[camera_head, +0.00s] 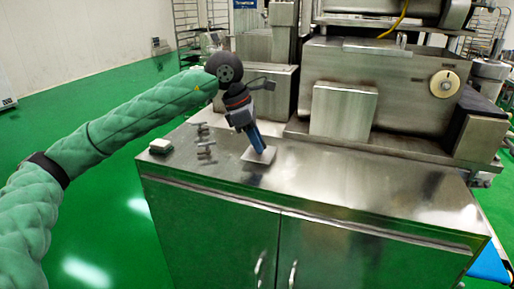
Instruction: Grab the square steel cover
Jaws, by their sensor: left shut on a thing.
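My left arm comes in from the left in a green quilted sleeve. My left gripper (258,143) points down over the steel cabinet top and is shut on the square steel cover (259,156). The cover is a small, flat, light grey plate below the blue fingers. I cannot tell whether it still touches the cabinet top. The fingers hide part of its upper edge. My right gripper does not show.
The steel cabinet top (350,185) is clear to the right and in front. Several small metal parts (204,143) stand left of the gripper, with a small pale block (160,146) at the left edge. The steel machine (375,85) stands behind.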

